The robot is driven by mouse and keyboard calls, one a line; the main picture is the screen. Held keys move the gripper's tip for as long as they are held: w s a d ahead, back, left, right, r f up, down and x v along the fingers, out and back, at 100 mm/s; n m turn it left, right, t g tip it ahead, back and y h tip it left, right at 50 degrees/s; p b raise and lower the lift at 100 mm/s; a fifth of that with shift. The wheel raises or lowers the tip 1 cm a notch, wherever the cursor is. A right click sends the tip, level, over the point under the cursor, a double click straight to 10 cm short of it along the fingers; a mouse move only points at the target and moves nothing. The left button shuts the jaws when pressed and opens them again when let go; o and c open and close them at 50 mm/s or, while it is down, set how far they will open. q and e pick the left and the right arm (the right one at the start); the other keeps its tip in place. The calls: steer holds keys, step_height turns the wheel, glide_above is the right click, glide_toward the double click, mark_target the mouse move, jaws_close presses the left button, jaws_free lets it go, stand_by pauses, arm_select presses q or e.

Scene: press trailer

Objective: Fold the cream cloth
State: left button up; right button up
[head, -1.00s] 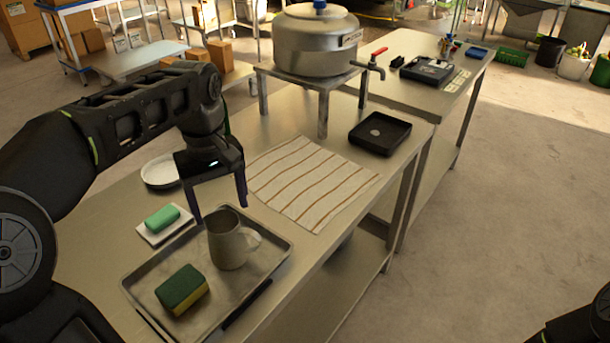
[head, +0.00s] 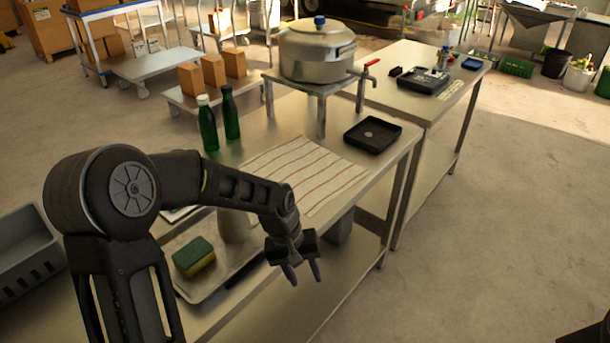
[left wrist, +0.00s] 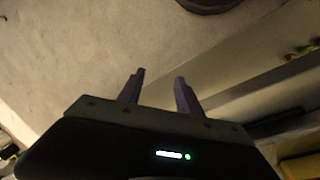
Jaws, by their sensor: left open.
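The cream cloth (head: 318,168) with brown stripes lies flat and spread out on the steel table in the head view. My left forearm hides part of its near left side. My left gripper (head: 303,281) is open and empty. It points down beyond the table's front edge, right of the metal tray and nearer to me than the cloth. The left wrist view shows its two fingers (left wrist: 160,78) apart, with nothing between them and bare floor beyond. My right gripper does not show.
A metal tray (head: 222,283) holds a green-yellow sponge (head: 194,256) and a mug (head: 234,226), partly behind my arm. Two green bottles (head: 208,125) stand left of the cloth. A black tray (head: 372,135) and a large pot (head: 315,50) on a stand lie beyond it.

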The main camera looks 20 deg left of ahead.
arm_select(q)
steer(key=s+d+f+m+h+b, duration=0.15)
steer(key=s+d+f, duration=0.35)
steer(key=f, duration=0.5)
steer(key=s+d+f+m+b, duration=0.15)
steer(key=s+d+f, duration=0.35)
steer(key=f, duration=0.5)
steer(key=s+d+f+b, duration=0.3)
steer(key=s+d+f, duration=0.2)
steer(key=s+f, duration=0.2)
steer(key=s, duration=0.2)
steer(key=shift+s+f+m, duration=0.3)
steer(key=shift+f, duration=0.05)
steer(key=shift+d, duration=0.1)
